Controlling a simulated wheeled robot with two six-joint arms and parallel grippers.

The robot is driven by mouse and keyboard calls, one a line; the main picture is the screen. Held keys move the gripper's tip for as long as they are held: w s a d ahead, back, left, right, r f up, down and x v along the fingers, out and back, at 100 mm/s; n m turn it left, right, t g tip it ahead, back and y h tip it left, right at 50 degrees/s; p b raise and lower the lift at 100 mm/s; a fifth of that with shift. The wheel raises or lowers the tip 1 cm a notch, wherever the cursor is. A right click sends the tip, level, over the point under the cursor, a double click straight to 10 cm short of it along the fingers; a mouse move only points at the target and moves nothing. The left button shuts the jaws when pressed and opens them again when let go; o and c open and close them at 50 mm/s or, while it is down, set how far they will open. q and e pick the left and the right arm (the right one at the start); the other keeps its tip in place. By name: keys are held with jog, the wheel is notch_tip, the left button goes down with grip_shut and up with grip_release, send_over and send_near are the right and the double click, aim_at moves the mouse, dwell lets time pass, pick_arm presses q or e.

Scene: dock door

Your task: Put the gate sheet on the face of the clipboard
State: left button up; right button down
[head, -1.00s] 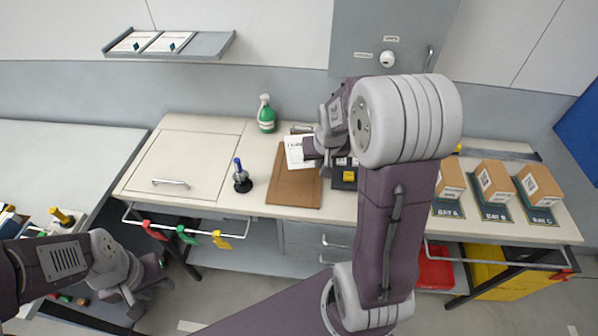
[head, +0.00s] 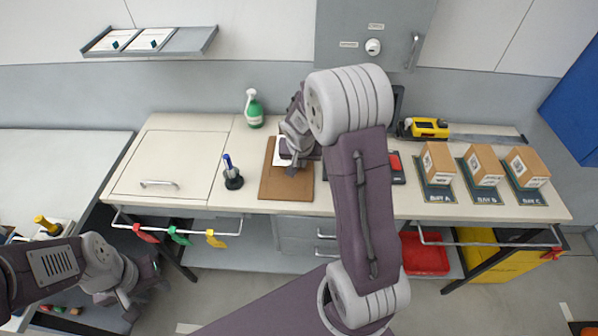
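The clipboard (head: 285,188) is a brown board lying flat on the workbench in the head view. The gate sheet (head: 279,154) is a white paper over its upper part. My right gripper (head: 293,162) is low over the clipboard and covers most of the sheet. It appears shut on the sheet's right side, though the fingertips are hard to see. Whether the sheet touches the board cannot be told. My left gripper (head: 135,298) is at the lower left, away from the workbench top; its fingers are unclear.
A pen holder (head: 233,178) stands left of the clipboard, and a green spray bottle (head: 254,110) stands behind. Right of my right arm are a yellow device (head: 427,128) and boxes (head: 438,162) on bay mats. The bench's left part is clear.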

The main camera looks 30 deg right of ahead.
aim_at(299, 174)
jog(key=shift+w+a+f, duration=0.15)
jog(key=shift+a+f, duration=0.05)
notch_tip(299, 174, down, 3)
jog(key=shift+a+b, duration=0.1)
jog(key=shift+b, duration=0.6)
jog(key=shift+f, duration=0.4)
jog(key=shift+f+b, duration=0.2)
jog(key=shift+b, duration=0.1)
jog(key=c, duration=1.7)
grip_release()
jog(key=shift+r, duration=0.1)
